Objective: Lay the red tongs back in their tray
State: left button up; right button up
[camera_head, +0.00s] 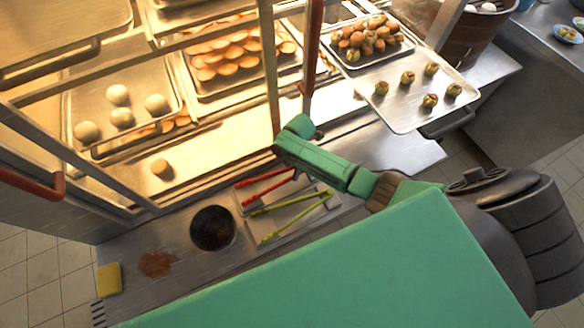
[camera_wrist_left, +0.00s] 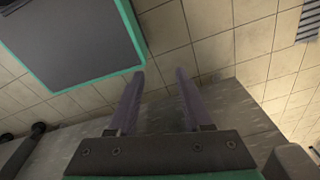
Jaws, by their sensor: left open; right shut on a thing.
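The red tongs (camera_head: 265,186) show left of my right wrist, over the upper part of a shallow metal tray (camera_head: 290,217). Their right end meets my right gripper (camera_head: 297,171), which is shut on them; its fingers are mostly hidden under the green wrist. I cannot tell whether the tongs touch the tray. Green tongs (camera_head: 291,213) lie in the same tray, just below the red ones. My left gripper (camera_wrist_left: 161,76) is open and empty over the tiled floor in the left wrist view; it does not show in the head view.
A round dark pot opening (camera_head: 212,228) is left of the tray. A brown spill (camera_head: 155,263) and a yellow sponge (camera_head: 109,279) lie farther left. A glass-fronted warmer with posts (camera_head: 270,70) rises behind. A food tray (camera_head: 405,115) juts out at upper right.

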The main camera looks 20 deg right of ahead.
jog(key=shift+f, duration=0.4)
pick_arm(q)
jog(key=shift+s+f, duration=0.35)
jog(key=shift+s, duration=0.05)
jog(key=shift+s, duration=0.1)
pick_arm(e)
jog(key=o, duration=0.7)
pick_arm(q)
jog(key=shift+r+p, duration=0.6)
pick_arm(e)
notch_tip(320, 180, up, 15)
jog(key=d, duration=0.1)
jog(key=shift+d+f, duration=0.2)
jog(key=shift+d, duration=0.05)
jog(key=shift+f, duration=0.1)
